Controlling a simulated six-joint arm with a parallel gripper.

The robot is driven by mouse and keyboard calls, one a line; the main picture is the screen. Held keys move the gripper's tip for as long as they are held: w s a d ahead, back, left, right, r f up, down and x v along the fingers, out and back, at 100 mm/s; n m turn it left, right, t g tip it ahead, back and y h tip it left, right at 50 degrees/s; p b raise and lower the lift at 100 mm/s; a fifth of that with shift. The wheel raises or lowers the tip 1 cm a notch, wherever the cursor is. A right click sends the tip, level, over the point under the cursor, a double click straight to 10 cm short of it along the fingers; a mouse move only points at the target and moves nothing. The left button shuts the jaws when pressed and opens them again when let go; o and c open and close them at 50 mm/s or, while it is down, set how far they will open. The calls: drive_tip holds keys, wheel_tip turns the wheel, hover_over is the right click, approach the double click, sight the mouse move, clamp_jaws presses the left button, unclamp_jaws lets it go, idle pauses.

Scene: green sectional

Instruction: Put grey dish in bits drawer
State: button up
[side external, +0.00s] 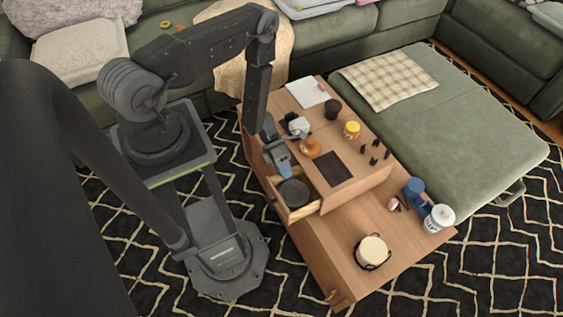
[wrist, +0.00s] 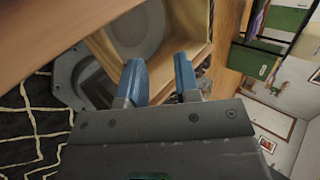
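The grey dish (side external: 293,193) is round and dark grey. It lies inside the open wooden drawer (side external: 301,213) at the near left side of the table unit. In the wrist view the dish (wrist: 138,28) shows inside the light wooden walls, partly cut off by the top edge. My gripper (side external: 281,171) is just above the drawer's back part, pointing down. In the wrist view its two blue fingers (wrist: 158,62) are apart with nothing between them. They look clear of the dish, though the exact gap is hard to tell.
On the upper tabletop are an orange pot (side external: 309,148), a yellow-lidded jar (side external: 352,130), a dark cup (side external: 333,109), a black mat (side external: 334,168) and several small black pieces. The lower top holds a cream pot (side external: 372,251), a blue item (side external: 414,190) and a white canister (side external: 438,217).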

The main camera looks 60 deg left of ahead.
drive_tip(key=shift+r, duration=0.5)
drive_tip(key=v, duration=1.2)
drive_tip(key=w+r+m+y, duration=0.1)
drive_tip(key=w+r+m, duration=0.25)
drive_tip(key=r, duration=0.25)
drive_tip(key=w+r+m+y, duration=0.1)
drive_tip(key=w+r+m, duration=0.1)
drive_tip(key=r+m, duration=0.4)
drive_tip(key=d+r+m+y, duration=0.1)
drive_tip(key=d+r+m, duration=0.25)
drive_tip(key=r, duration=0.45)
drive_tip(key=d+r+m+y, duration=0.25)
drive_tip(key=r+m, duration=0.25)
drive_tip(key=r, duration=0.4)
drive_tip(key=s+d+r+m+t+y, duration=0.2)
drive_tip(key=s+d+r+m, duration=0.1)
drive_tip(key=s+r+m, duration=0.4)
drive_tip(key=s+d+r+m+t+y, duration=0.2)
drive_tip(key=s+d+r+m+t, duration=0.1)
drive_tip(key=s+r+m, duration=0.4)
wheel_tip(320, 180, up, 3)
drive_tip(key=d+m, duration=0.1)
drive_tip(key=m, duration=0.2)
drive_tip(key=shift+m, duration=0.3)
drive_tip(key=shift+f, duration=0.15)
